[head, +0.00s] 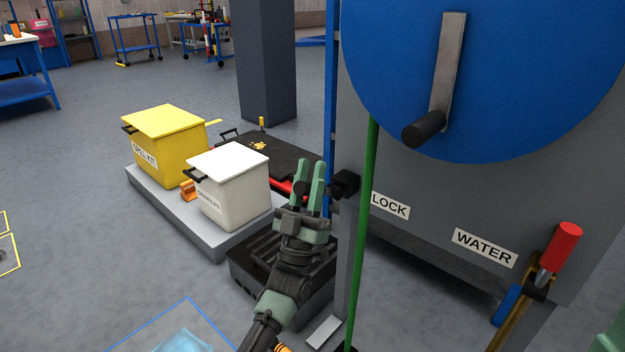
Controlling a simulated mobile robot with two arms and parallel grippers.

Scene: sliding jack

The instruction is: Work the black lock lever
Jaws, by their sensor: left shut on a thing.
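The black lock lever (346,183) sticks out at the left edge of the grey machine panel, beside the LOCK label (389,206). My left gripper (312,170), with green fingers, is at the lever's left side and shut on it. The fingers stand upright with a narrow gap, and the exact contact is partly hidden by the right finger. My right gripper is not in view; only a green edge shows at the lower right corner.
A green vertical rod (368,230) stands just right of the lever. A blue disc (400,60) with a crank is above. A red-handled lever (563,248) is by the WATER label. Yellow (165,145) and white (235,195) bins stand left on a grey platform (215,240).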

